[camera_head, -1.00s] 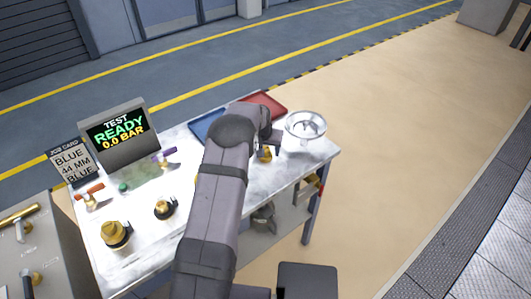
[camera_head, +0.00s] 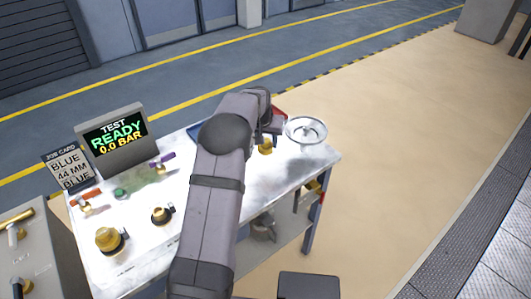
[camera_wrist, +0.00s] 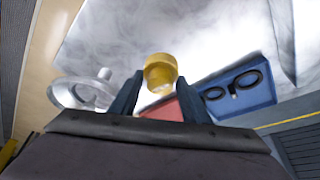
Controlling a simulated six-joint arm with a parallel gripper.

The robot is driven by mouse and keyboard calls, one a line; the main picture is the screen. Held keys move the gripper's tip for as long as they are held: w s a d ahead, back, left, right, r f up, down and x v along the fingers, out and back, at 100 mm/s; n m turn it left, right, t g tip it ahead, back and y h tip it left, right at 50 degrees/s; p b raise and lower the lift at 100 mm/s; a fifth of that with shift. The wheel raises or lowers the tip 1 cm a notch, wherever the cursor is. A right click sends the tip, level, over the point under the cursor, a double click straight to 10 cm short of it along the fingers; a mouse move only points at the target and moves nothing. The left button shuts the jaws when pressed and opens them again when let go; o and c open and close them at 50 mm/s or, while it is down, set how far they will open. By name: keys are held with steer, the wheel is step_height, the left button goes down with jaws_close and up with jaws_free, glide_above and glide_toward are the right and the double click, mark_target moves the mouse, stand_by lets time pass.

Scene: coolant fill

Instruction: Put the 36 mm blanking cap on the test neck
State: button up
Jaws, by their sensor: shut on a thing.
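My gripper (camera_wrist: 160,88) is shut on a yellow brass-coloured cap (camera_wrist: 160,72), which sits between the fingertips in the wrist view. In the head view the cap (camera_head: 266,147) shows below my wrist, left of the round metal dish; its size marking is not readable. Two brass fittings with black parts stand on the near left of the bench: a larger one (camera_head: 110,238) and a smaller one (camera_head: 162,214). I cannot tell which is the test neck. The display (camera_head: 115,133) reads TEST READY 0.0 BAR.
A metal dish (camera_head: 306,129) stands at the bench's right end. A blue tray (camera_wrist: 238,88) with two black rings and a red tray (camera_wrist: 165,110) lie close by. Red-handled (camera_head: 85,197) and purple-handled (camera_head: 162,160) valves stand left. The job card (camera_head: 70,170) reads BLUE 44 MM BLUE.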

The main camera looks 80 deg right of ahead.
steer(key=shift+r, duration=1.45)
steer(key=shift+w, duration=0.15)
steer(key=shift+w+r, duration=0.2)
steer(key=shift+w, duration=0.15)
steer(key=w+a+r+n+t+p, duration=0.1)
steer(key=w+a+r+n+p, duration=0.15)
steer(key=w+r, duration=0.7)
steer(key=w+a+r+n+t+p, duration=0.1)
steer(key=w+r+n+p, duration=0.15)
steer(key=w+r, duration=0.7)
steer(key=w+a+f+n+t+y+p, duration=0.1)
steer(key=w+a+n+p, duration=0.1)
steer(key=w+a, duration=0.6)
steer(key=w+a+f+n+p, duration=0.15)
steer(key=w+a, duration=0.25)
steer(key=a, duration=0.7)
steer(key=s+a+f+m, duration=0.1)
steer(key=s+a+f, duration=0.4)
steer(key=a+f, duration=0.3)
steer(key=shift+a+f+m+p, duration=0.35)
steer(key=shift+a+f+p, duration=0.05)
steer(key=shift+f, duration=0.6)
